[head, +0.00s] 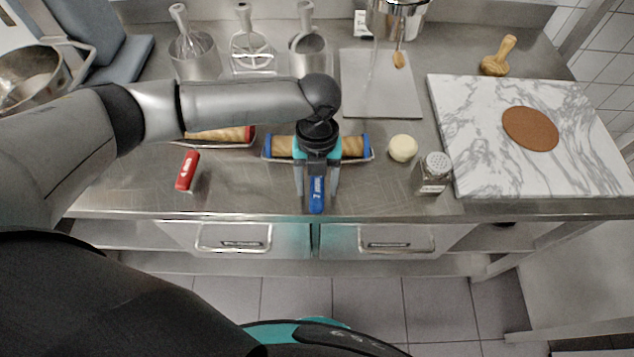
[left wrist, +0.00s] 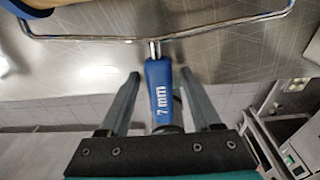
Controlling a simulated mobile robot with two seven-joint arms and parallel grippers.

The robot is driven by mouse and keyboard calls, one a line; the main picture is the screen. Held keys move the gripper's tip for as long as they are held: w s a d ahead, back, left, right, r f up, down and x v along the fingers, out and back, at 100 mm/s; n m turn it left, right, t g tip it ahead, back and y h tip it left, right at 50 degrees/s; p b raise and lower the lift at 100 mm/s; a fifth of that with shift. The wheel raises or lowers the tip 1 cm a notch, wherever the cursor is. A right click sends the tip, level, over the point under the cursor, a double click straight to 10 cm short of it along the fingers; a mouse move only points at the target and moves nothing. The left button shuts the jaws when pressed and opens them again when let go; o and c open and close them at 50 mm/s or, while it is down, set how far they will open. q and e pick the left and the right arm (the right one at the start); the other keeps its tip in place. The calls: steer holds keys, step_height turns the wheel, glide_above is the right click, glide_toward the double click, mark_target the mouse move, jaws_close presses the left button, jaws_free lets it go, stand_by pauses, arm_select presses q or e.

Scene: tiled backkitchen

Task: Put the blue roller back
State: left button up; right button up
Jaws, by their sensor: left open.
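The blue roller (head: 355,146) lies on the steel counter, with a tan barrel, blue ends and a wire frame. Its blue handle (head: 316,195) points to the counter's front edge and reads "7 mm" in the left wrist view (left wrist: 158,90). My left gripper (head: 317,203) is over the handle, open, with one finger on each side; it also shows in the left wrist view (left wrist: 161,74). Gaps show between fingers and handle there. My left wrist hides the middle of the roller. My right gripper is not in view.
A red roller with a red handle (head: 188,170) lies to the left. A dough ball (head: 403,148), a shaker (head: 432,174) and a marble board (head: 480,150) with a brown disc (head: 530,128) are to the right.

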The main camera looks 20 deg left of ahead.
arm_select(q)
step_height(320, 180, up, 12)
steer(key=w, duration=0.1)
steer(key=shift+w+a+p, duration=0.2)
steer(key=shift+w+p, duration=0.05)
steer(key=shift+p, duration=0.15)
steer(key=shift+f, duration=0.1)
